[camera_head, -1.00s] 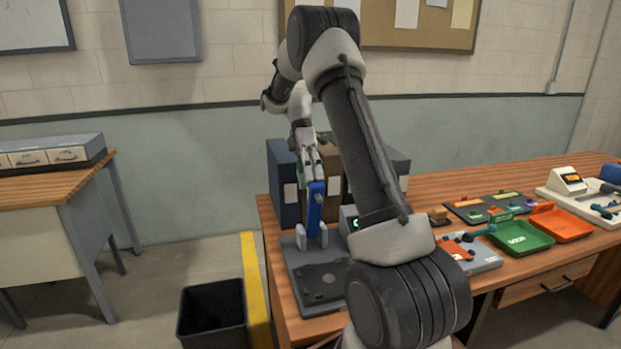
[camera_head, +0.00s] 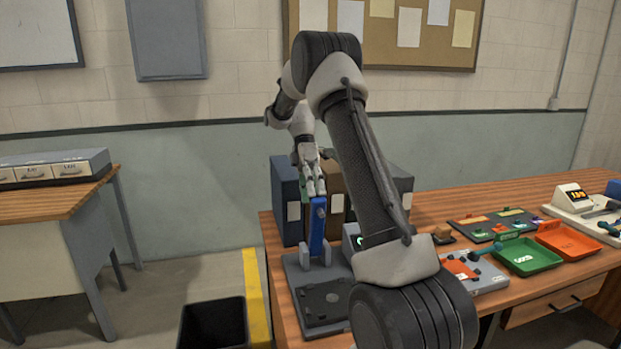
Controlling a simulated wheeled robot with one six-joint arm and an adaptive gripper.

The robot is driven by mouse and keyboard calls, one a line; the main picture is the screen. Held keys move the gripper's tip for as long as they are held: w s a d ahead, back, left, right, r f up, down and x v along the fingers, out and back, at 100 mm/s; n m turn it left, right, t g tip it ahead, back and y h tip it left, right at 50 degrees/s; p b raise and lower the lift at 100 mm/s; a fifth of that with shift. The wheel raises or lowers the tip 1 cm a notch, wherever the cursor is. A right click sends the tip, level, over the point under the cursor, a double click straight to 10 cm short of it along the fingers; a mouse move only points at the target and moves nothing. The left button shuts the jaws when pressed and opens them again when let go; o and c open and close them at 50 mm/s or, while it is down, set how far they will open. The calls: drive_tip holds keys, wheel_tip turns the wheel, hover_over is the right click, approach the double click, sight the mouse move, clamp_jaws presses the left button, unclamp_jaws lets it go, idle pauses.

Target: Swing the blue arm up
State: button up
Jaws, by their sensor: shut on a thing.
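The blue arm (camera_head: 317,228) stands nearly upright on a grey fixture (camera_head: 325,305) at the left end of the wooden bench. Its lower end sits between two light grey posts on the fixture. My gripper (camera_head: 314,188) is above it, with its fingers at the top of the blue arm and shut on it. My own arm link covers part of the bench just right of the fixture.
Several binders (camera_head: 286,190) stand right behind the gripper. A green tray (camera_head: 527,256) and an orange tray (camera_head: 569,240) lie further right. A dark bin (camera_head: 213,325) stands on the floor left of the bench.

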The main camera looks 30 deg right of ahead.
drive_tip(key=v, duration=1)
drive_tip(key=shift+r, duration=0.35)
drive_tip(key=s+a+r+m+t+h, duration=0.1)
drive_tip(key=s+a+r+m+t, duration=0.2)
drive_tip(key=s+r, duration=0.3)
drive_tip(key=s+a+r+m+t, duration=0.2)
drive_tip(key=s+a+r+m, duration=0.15)
drive_tip(key=s, duration=0.55)
drive_tip(key=s+a+f+m+t, duration=0.1)
drive_tip(key=s+f+m+t, duration=0.1)
drive_tip(key=s, duration=0.4)
drive_tip(key=s+f+m+t, duration=0.2)
drive_tip(key=s+f+m, duration=0.1)
drive_tip(key=s, duration=0.3)
drive_tip(key=s+a+f+m+t+h, duration=0.1)
drive_tip(key=s+f+m+t, duration=0.1)
drive_tip(key=s, duration=0.4)
drive_tip(key=shift+s+a+f+m+t, duration=0.2)
drive_tip(key=shift+a+f+m+t, duration=0.15)
drive_tip(key=shift+m, duration=0.3)
